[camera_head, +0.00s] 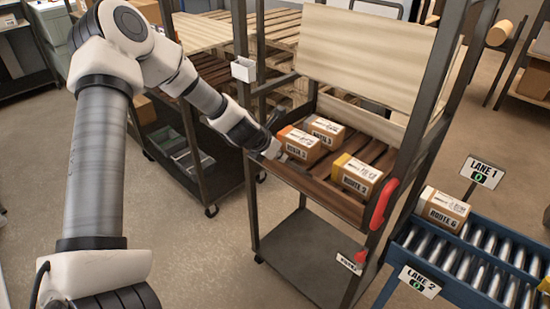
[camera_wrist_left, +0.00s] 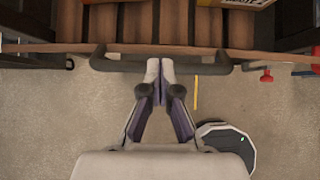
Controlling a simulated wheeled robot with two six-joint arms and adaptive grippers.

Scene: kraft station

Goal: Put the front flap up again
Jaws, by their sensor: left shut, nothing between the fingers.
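The cart's front flap (camera_head: 318,195) is a thin brown board along the front edge of the slatted deck. In the left wrist view, the flap (camera_wrist_left: 275,55) is seen nearly edge-on, with a dark bar handle (camera_wrist_left: 215,68) on its near side. How far it is tilted is hard to tell. My left gripper (camera_head: 272,150) is at the left part of the flap in the head view. In the left wrist view, the gripper (camera_wrist_left: 153,70) is shut and empty, its fingertips at the middle of the handle; contact is unclear. My right gripper is not in view.
A red handle (camera_head: 382,204) is on the cart's right front post. A roller conveyor (camera_head: 480,265) with a Route 6 box (camera_head: 442,209) stands at right. Floor at front left is clear.

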